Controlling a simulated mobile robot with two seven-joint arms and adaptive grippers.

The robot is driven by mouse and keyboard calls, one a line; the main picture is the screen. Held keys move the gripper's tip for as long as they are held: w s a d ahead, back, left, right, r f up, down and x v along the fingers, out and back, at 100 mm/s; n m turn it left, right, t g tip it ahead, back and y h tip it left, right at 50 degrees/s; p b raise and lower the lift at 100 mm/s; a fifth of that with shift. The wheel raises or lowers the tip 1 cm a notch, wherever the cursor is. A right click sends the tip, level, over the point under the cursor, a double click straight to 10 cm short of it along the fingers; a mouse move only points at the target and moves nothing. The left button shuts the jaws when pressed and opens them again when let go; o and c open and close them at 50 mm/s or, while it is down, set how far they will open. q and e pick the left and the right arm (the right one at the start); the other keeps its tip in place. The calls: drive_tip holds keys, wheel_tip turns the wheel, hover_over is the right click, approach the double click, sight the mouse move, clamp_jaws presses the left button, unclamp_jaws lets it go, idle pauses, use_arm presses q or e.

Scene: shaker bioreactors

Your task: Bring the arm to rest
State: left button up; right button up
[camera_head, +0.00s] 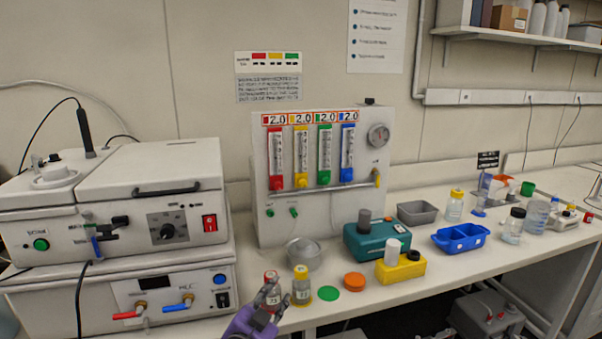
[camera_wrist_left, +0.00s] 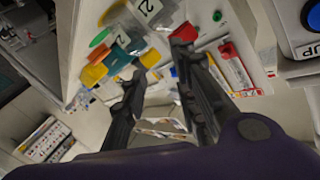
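My left gripper (camera_head: 268,296) is at the front edge of the bench in the head view, in front of a red-capped bottle (camera_head: 271,277) and partly covering it. A yellow-capped bottle (camera_head: 301,286) stands just to its right. In the left wrist view my left gripper (camera_wrist_left: 159,64) has its two fingers spread apart, with nothing held between them. The red cap (camera_wrist_left: 180,62) shows beside one fingertip; I cannot tell if they touch. The yellow cap (camera_wrist_left: 150,58) shows between the fingertips. My right gripper is in neither view.
A metal bowl (camera_head: 304,254), a green disc (camera_head: 328,293) and an orange lid (camera_head: 354,282) lie near the bottles. A yellow block (camera_head: 401,270), teal device (camera_head: 377,242) and blue tray (camera_head: 460,238) stand to the right. A flowmeter panel (camera_head: 318,165) stands behind, a bioreactor unit (camera_head: 150,200) left.

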use_arm(q)
drive_tip(key=s+a+f+n+g+y, duration=0.1)
drive_tip(key=s+a+f+n+g, duration=0.1)
drive_tip(key=s+f, duration=0.7)
drive_tip(key=s+a+f+n+g+y, duration=0.2)
drive_tip(key=s+a+f+n, duration=0.2)
drive_tip(key=s+f, duration=0.5)
drive_tip(key=s+a+f+n+g+y, duration=0.2)
drive_tip(key=s+a+f, duration=0.4)
drive_tip(key=s, duration=1.4)
wheel_tip(320, 180, down, 4)
drive_tip(key=shift+a+f+n+g, duration=0.1)
drive_tip(key=shift+a+n+g, duration=0.2)
drive_tip(key=shift+n+g, duration=0.15)
